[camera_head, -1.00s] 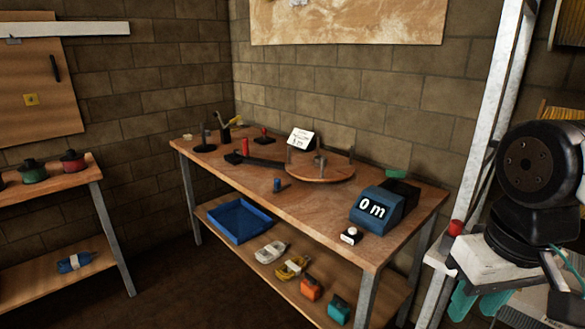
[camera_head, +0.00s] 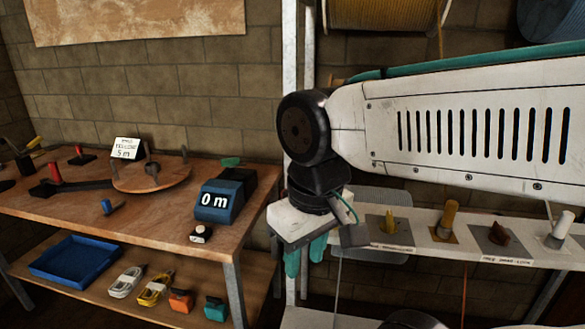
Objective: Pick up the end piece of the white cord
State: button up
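A white cylindrical end piece (camera_head: 558,230) stands on a dark square plate at the right end of the pale rail, at the right edge of the head view. My gripper (camera_head: 305,255) is at the left end of that rail in the picture. Its white body is below the black wrist, and its teal fingers point down with a gap between them. It appears open, with nothing visible between the fingers. It is well apart from the white end piece, with other end pieces between them in the picture.
A yellow spool (camera_head: 385,12) hangs above. The workbench (camera_head: 150,222) at left holds a blue "0 m" counter (camera_head: 222,198). Coiled cords (camera_head: 127,281) lie below.

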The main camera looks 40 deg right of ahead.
aim_at(555, 240)
jog(key=z, duration=2.6)
